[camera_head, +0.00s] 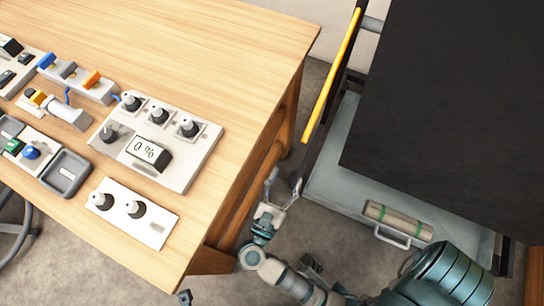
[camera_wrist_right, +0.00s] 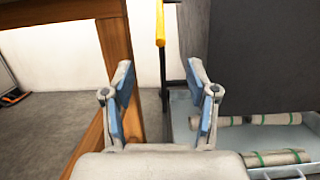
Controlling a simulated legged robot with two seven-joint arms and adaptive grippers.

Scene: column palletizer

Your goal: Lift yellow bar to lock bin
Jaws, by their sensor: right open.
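The yellow bar (camera_head: 331,75) is a long thin bar, slanted along the left side of the dark bin (camera_head: 455,110) in the head view. Its lower end shows at the top of the right wrist view (camera_wrist_right: 160,22), hanging upright. My right gripper (camera_head: 283,181) is open and empty, in the gap between the table and the bin, nearer the camera than the bar's lower end. In the right wrist view its fingers (camera_wrist_right: 160,78) are spread, with the bar beyond and above the gap between them, apart from both. My left gripper cannot be made out.
A wooden table (camera_head: 235,45) with switch panels and a 0 % display (camera_head: 150,153) fills the left; its edge and leg stand close to my right gripper. A grey tray (camera_head: 335,190) with green-banded rolls (camera_head: 398,221) and a handle (camera_head: 392,237) lies under the dark panel.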

